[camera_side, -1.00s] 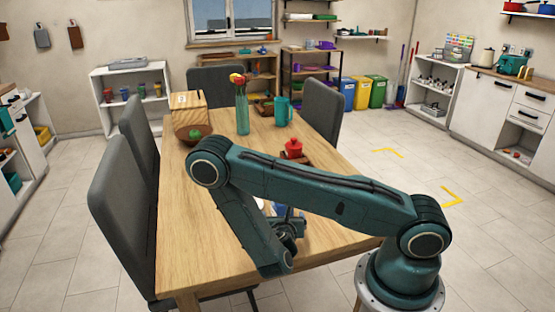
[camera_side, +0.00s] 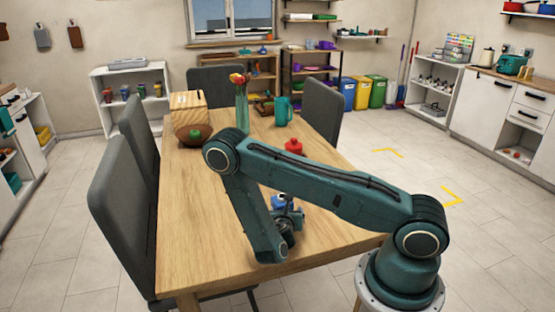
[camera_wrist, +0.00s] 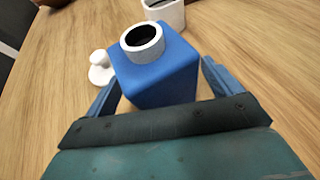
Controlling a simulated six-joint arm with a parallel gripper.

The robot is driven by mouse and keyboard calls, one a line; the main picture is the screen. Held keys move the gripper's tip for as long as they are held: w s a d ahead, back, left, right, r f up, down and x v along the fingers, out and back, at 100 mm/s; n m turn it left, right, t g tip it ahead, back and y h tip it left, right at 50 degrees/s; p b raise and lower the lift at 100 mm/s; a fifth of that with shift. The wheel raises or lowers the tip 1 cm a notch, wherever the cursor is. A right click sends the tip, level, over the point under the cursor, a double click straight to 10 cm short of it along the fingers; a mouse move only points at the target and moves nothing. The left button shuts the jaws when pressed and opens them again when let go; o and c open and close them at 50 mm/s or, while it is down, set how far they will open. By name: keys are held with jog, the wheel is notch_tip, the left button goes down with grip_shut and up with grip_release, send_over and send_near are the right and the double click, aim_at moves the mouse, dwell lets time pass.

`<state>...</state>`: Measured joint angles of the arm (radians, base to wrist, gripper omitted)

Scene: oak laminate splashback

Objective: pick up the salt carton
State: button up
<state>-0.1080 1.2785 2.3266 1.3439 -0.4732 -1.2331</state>
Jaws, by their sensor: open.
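The salt carton, a blue box (camera_wrist: 160,75) with a white round neck and dark opening on top, stands upright on the table in the wrist view. My gripper (camera_wrist: 161,72) is open, with one blue finger on the left and one on the right of the carton. I cannot tell whether either finger touches it. The carton's lower near part is hidden by my gripper body. In the side view, a bit of blue (camera_side: 281,202) shows behind my gripper (camera_side: 288,216), low over the table.
Close to the carton are a small white knobbed object (camera_wrist: 101,70) and a white cup (camera_wrist: 166,12). The table's left front is clear.

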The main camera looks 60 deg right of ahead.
jog(key=shift+c, duration=0.2)
jog(key=c, duration=1.3)
jog(key=shift+r, duration=0.25)
jog(key=shift+r, duration=9.8)
jog(key=shift+w+d, duration=0.1)
